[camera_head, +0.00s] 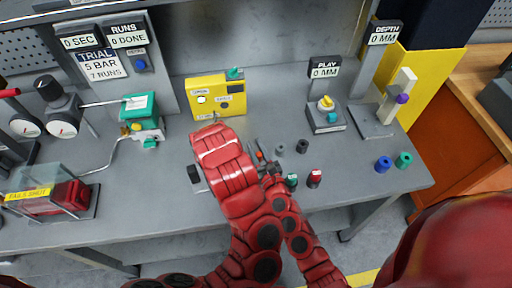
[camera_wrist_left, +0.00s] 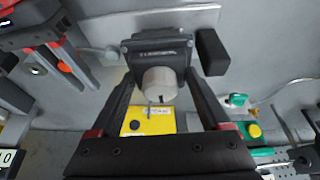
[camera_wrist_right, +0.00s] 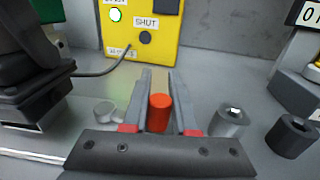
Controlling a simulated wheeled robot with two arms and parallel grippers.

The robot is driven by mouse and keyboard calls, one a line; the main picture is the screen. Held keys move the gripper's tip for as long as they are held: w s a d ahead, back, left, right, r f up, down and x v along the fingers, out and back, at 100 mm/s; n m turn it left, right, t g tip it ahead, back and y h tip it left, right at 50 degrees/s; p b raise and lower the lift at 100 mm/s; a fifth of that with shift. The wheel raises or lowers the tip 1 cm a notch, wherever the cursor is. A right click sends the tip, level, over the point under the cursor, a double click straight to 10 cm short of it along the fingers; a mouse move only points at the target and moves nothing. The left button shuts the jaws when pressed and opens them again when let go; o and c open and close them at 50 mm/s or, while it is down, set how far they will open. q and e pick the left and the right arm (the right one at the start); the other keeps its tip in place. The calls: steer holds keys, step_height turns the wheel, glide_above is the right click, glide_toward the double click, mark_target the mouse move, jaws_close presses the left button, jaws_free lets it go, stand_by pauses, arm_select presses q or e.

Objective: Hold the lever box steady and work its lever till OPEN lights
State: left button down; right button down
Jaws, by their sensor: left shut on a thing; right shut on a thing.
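A small dark lever box (camera_wrist_left: 153,47) with a pale label and a round grey hub (camera_wrist_left: 158,82) is in the left wrist view. My left gripper (camera_wrist_left: 158,76) has its fingers on both sides of it, shut on the box; in the head view my left forearm hides this. My right gripper (camera_head: 258,152) is shut on an orange peg (camera_wrist_right: 159,112), right of my left arm. The yellow indicator box (camera_head: 230,93) stands behind. Its upper-left lamp (camera_wrist_right: 115,14) glows pale, under a label that seems to read OPEN; its SHUT lamp (camera_wrist_right: 145,37) is dark.
A black block (camera_head: 194,174) lies beside my left forearm. Grey and black cylinders (camera_wrist_right: 228,120) (camera_wrist_right: 290,135) stand right of my right gripper. A red-topped piece (camera_head: 314,178) and a green one stand near the front edge. The green-topped valve (camera_head: 140,107) is at left.

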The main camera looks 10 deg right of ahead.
stand_by(0.4)
steer(key=c, duration=0.7)
jaws_free()
steer(key=shift+r, duration=0.15)
steer(key=shift+r, duration=0.3)
step_height(320, 180, up, 4)
steer(key=shift+f, duration=0.25)
steer(key=shift+r, duration=2.85)
